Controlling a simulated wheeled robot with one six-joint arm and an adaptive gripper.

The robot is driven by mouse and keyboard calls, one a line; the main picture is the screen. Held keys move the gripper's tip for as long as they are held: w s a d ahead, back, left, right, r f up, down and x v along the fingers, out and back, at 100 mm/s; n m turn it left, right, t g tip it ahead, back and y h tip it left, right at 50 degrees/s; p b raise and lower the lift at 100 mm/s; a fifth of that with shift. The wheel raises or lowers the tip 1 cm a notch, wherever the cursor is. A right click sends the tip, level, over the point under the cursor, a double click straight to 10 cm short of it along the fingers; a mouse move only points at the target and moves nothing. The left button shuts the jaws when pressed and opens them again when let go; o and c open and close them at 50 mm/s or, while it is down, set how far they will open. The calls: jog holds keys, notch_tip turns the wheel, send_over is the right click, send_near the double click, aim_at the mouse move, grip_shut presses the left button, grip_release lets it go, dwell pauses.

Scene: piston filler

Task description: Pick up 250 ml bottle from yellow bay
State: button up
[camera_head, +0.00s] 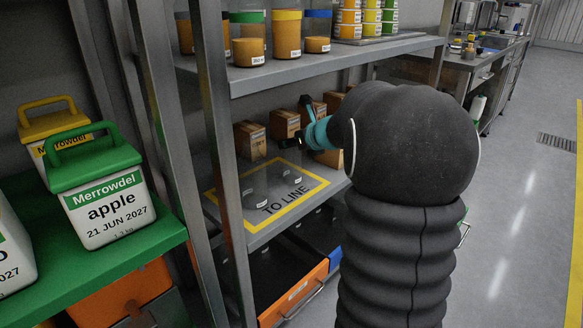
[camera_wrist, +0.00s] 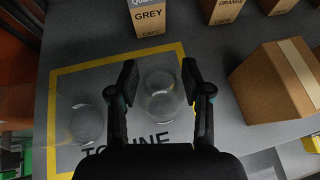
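The yellow bay (camera_head: 290,207) is a yellow outline marked "TO LINE" on the middle shelf; it also shows in the wrist view (camera_wrist: 52,112). Two clear, empty-looking bottles stand in it. In the wrist view one clear bottle (camera_wrist: 159,95) is between the fingers of my gripper (camera_wrist: 160,82), which is open, with a gap visible on both sides. The other clear bottle (camera_wrist: 86,123) stands to the left, outside the fingers. In the head view my gripper (camera_head: 298,138) is above the shelf, partly hidden by my dark arm. Volume marks on the bottles are not readable.
Small brown boxes (camera_head: 250,141) line the back of the shelf. A larger carton (camera_wrist: 280,82) stands right of my gripper. Filled bottles (camera_head: 248,45) stand on the shelf above. Rack posts (camera_head: 218,130) rise at the left. An orange bin (camera_head: 293,297) is below.

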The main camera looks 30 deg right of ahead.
grip_shut()
